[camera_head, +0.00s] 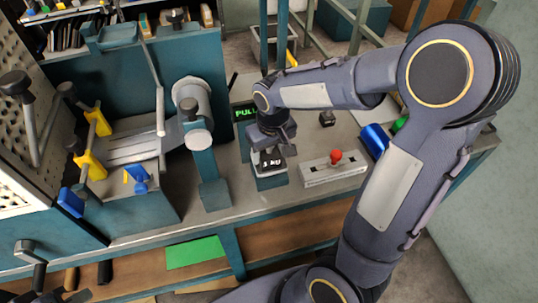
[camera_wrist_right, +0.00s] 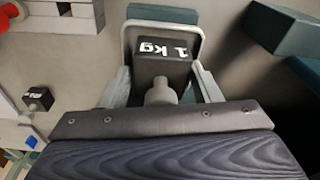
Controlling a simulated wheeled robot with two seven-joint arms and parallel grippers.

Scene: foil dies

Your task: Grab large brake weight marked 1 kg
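The large black brake weight marked 1 kg (camera_head: 271,163) sits on a teal stand at the bench's front part. In the right wrist view the weight (camera_wrist_right: 164,67) shows its label upside down, with a grey knob on its near side. My right gripper (camera_head: 271,146) is right at the weight, partly covering it. In the right wrist view my right gripper's (camera_wrist_right: 162,84) fingers are spread on both sides of the knob and block; firm contact does not show. My left gripper (camera_head: 62,296) is only partly visible at the bottom left corner, its fingers unclear.
A smaller black weight (camera_head: 327,118) stands behind on the bench. A plate with a red knob (camera_head: 336,157) lies just right of the stand. A grey roller machine (camera_head: 193,103) stands left. A blue cylinder (camera_head: 375,140) lies near my right forearm.

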